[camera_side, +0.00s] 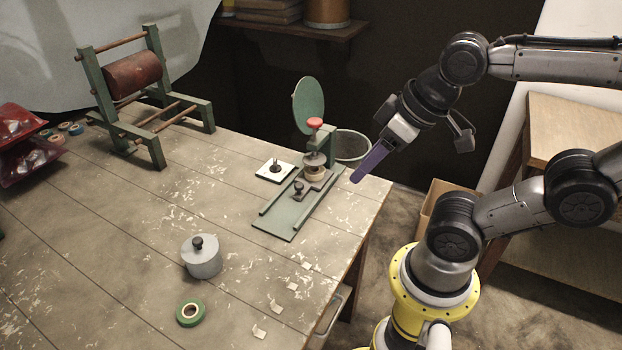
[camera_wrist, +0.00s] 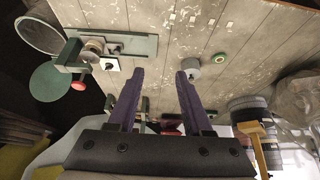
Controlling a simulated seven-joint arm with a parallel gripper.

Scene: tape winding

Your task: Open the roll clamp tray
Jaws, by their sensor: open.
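The green roll clamp device (camera_side: 275,222) sits near the table's right edge, with two rails along its base. Between the rails lies a small grey tray (camera_side: 316,186) with a black knob (camera_side: 298,187) at its front. A tan roll (camera_side: 316,173) sits under a clamp with a red knob (camera_side: 315,123), and a green disc (camera_side: 309,105) stands behind. The wrist view shows the device's green base (camera_wrist: 128,44) at upper left. My gripper (camera_side: 356,178) is raised to the right of the device, apart from it. Its purple fingers (camera_wrist: 156,72) are spread with nothing between them.
A white plate with a dark peg (camera_side: 270,171) lies left of the device. A grey lidded canister (camera_side: 203,260) and a green tape roll (camera_side: 190,313) stand nearer the front. A wooden winding frame (camera_side: 150,90) is at back left. A round mesh bin (camera_side: 352,146) is behind the device.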

